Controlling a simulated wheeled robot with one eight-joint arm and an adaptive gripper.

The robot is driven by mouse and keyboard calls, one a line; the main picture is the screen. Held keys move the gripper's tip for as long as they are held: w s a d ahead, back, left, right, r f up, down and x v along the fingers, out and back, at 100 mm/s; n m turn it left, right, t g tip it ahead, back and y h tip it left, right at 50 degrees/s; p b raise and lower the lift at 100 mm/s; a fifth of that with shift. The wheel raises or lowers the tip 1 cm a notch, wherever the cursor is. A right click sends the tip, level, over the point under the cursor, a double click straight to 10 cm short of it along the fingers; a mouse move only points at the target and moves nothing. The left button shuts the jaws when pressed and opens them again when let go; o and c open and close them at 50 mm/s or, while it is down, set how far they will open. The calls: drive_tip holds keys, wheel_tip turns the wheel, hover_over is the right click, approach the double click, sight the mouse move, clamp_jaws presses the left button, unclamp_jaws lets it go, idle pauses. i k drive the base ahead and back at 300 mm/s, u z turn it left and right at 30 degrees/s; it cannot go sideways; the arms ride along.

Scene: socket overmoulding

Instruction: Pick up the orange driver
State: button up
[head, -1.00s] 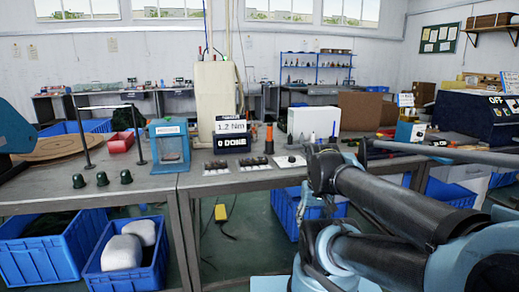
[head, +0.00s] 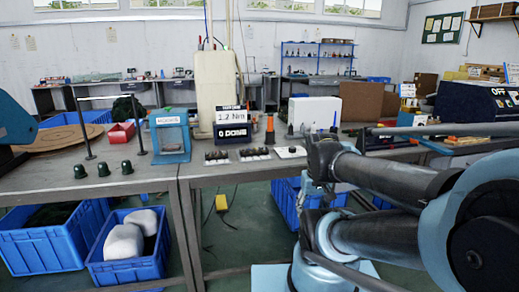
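A small upright orange tool with a dark base (head: 270,129), which looks like the orange driver, stands on the grey workbench (head: 225,174) just right of the counter box. It is small in view, and its lower part is partly hard to make out. My arm comes in from the right, and its dark joint shows to the right of the orange tool, nearer the camera. My gripper's fingers cannot be made out in the head view. Nothing is seen touching the orange tool.
A counter box reading 1.2 Nm and 0 DONE (head: 231,124) stands left of the orange tool. Dark parts on white cards (head: 254,153) lie in front. A white box (head: 314,114) is behind right. Blue crates (head: 46,243) sit under the bench.

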sight(270, 116)
drive_tip(key=z, duration=0.45)
drive_tip(key=i, duration=1)
drive_tip(key=u, duration=0.3)
